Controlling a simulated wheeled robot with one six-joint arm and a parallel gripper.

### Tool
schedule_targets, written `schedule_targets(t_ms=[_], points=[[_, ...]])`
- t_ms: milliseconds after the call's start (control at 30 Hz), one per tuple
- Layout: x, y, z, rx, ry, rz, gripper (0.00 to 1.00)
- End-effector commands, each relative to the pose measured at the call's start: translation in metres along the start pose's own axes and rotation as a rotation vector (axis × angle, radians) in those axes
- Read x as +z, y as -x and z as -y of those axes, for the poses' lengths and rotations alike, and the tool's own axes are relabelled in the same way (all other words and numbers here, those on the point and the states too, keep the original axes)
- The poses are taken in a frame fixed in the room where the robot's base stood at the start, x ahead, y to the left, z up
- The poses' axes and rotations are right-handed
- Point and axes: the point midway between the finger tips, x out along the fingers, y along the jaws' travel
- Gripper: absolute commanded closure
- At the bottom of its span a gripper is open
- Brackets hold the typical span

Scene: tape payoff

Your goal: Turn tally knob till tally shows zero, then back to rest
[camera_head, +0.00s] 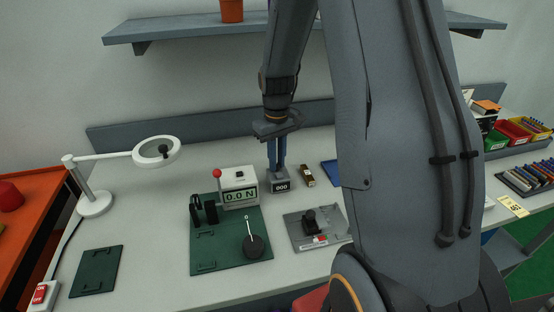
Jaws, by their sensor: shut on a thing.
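The tally (281,187) is a small dark box on the bench with a white window that seems to read 000. My gripper (278,170) points straight down onto its top, with blue fingers close together. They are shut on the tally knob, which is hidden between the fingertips.
A grey plate (305,240) lies in front. A brown-and-white block (306,176) stands close right. A magnifier lamp (157,151) is left.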

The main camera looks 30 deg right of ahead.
Motion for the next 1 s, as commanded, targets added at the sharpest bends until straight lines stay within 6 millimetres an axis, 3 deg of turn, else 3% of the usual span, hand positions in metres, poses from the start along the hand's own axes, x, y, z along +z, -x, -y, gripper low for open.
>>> schedule_targets(t_ms=[467,500,600,1000], points=[[-0.0004,0.0008,-0.0008,0.001,0.017,-0.001,1.0],[-0.0004,0.0008,-0.0008,0.001,0.017,-0.001,0.83],[-0.0004,0.0007,-0.0007,0.001,0.017,-0.001,0.66],[-0.0012,0.0059,-0.0006,0.001,0.017,-0.003,0.66]])
